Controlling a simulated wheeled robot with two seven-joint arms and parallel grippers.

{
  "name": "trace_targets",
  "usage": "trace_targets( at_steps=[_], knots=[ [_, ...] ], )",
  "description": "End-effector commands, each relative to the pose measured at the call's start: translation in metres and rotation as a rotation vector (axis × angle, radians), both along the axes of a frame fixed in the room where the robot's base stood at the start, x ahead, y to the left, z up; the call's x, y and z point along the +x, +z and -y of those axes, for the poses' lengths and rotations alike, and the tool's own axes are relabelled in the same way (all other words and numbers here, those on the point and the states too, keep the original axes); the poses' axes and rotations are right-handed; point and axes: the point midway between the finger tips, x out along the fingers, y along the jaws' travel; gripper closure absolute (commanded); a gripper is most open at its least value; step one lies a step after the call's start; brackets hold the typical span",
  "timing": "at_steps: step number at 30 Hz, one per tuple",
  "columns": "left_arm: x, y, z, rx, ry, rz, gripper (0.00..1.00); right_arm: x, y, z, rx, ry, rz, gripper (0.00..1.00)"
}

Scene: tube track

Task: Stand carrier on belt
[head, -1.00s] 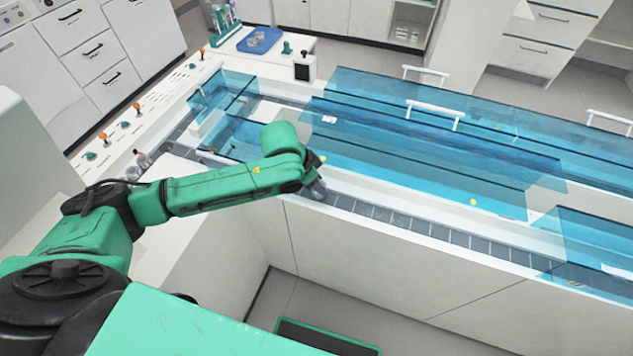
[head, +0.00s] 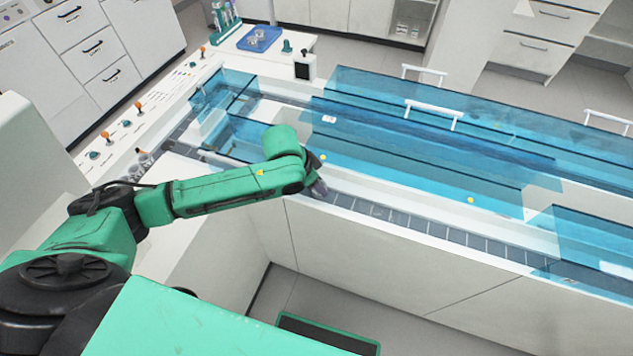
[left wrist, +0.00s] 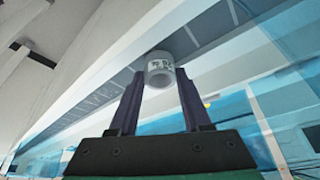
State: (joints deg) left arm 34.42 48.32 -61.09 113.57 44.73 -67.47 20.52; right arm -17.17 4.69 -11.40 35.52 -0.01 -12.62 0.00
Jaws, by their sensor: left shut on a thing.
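The carrier (left wrist: 160,68) is a small whitish ring-shaped piece with dark markings, seen in the left wrist view between my fingertips. My left gripper (left wrist: 159,84) is shut on it. The belt (head: 430,228) is a dark grey segmented strip along the near side of the track; it also shows in the left wrist view (left wrist: 188,42) behind the carrier. In the head view my left gripper (head: 320,190) is over the belt's near stretch, and the carrier is hidden there. I cannot tell whether the carrier touches the belt. My right gripper is not in view.
Clear blue covers (head: 420,130) with white handles stand behind the belt. A white panel with orange and green knobs (head: 139,108) lies at the left. A blue tray (head: 259,39) and a tube rack (head: 225,18) stand at the back. The belt right of my gripper is clear.

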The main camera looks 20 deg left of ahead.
Motion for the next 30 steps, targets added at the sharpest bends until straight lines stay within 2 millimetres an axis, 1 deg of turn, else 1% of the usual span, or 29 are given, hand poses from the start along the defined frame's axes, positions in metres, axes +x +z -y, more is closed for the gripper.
trace_targets(
  at_steps=[7, 13, 14, 15, 16, 30],
  knots=[
    [-0.0005, -0.0042, -0.0002, 0.001, 0.000, -0.001, 0.83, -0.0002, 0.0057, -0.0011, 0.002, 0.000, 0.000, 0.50],
    [-0.0001, -0.0060, -0.0004, 0.001, -0.001, 0.001, 0.83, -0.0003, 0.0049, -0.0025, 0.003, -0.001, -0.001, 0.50],
    [-0.0001, -0.0060, -0.0004, 0.001, -0.001, 0.001, 0.44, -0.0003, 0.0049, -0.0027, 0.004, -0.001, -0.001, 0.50],
    [-0.0001, -0.0059, -0.0002, 0.001, -0.001, 0.001, 0.29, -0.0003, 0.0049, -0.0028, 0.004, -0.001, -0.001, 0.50],
    [-0.0001, -0.0059, -0.0002, 0.001, -0.001, 0.001, 0.17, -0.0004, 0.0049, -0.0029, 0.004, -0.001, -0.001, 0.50],
    [-0.0004, -0.0061, -0.0004, 0.001, 0.000, -0.001, 0.17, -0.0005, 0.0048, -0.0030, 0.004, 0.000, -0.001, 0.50]
  ],
)
